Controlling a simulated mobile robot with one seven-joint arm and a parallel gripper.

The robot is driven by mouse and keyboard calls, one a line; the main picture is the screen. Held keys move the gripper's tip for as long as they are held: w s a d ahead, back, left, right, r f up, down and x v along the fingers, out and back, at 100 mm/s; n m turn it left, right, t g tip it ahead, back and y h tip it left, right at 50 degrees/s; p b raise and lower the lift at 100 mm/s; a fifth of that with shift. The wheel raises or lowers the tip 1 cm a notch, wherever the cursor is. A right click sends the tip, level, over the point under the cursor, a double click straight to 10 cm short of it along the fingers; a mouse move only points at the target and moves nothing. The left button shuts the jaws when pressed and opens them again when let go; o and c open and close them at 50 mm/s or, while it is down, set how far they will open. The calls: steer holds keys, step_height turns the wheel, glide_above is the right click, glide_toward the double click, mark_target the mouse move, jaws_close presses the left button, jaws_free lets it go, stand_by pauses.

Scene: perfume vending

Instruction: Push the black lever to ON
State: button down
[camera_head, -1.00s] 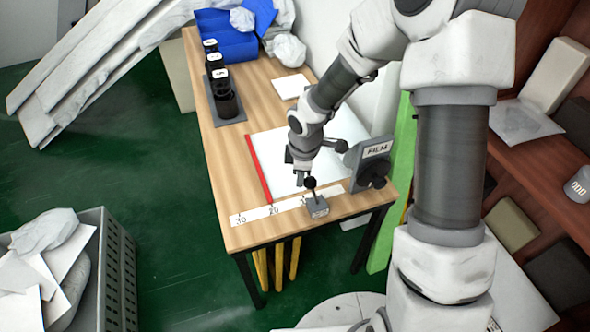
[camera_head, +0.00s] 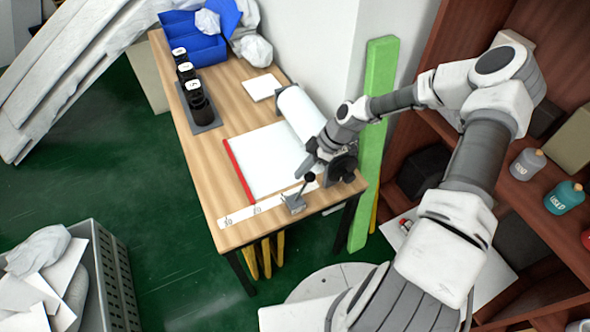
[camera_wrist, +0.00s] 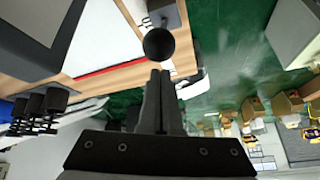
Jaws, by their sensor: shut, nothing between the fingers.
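The black lever (camera_head: 310,177) has a round knob on a thin stem, rising from a small grey base (camera_head: 294,204) at the table's near edge. Its stem leans to the right in the head view. No ON marking is readable. My gripper (camera_head: 299,174) is low over the table, close to the left of the knob. In the wrist view my gripper (camera_wrist: 160,73) has its two dark fingers together and empty. The lever's knob (camera_wrist: 159,44) appears just past the fingertips there; whether they touch it cannot be told.
A dark film dispenser (camera_head: 342,170) stands right of the lever, partly behind my arm. A white sheet (camera_head: 270,160) with a red bar (camera_head: 238,170) and a white roll (camera_head: 300,112) are behind. Black bottles (camera_head: 198,100) and blue bins (camera_head: 195,45) stand farther back. A green post (camera_head: 373,140) is right.

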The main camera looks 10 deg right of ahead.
steer(key=shift+w+d+f, duration=0.2)
steer(key=shift+d, duration=0.55)
steer(key=shift+d, duration=0.1)
step_height(320, 180, up, 9)
steer(key=w+d+b, duration=0.1)
steer(key=d, duration=0.1)
steer(key=shift+b, duration=0.3)
steer(key=shift+r, duration=0.1)
stand_by(0.6)
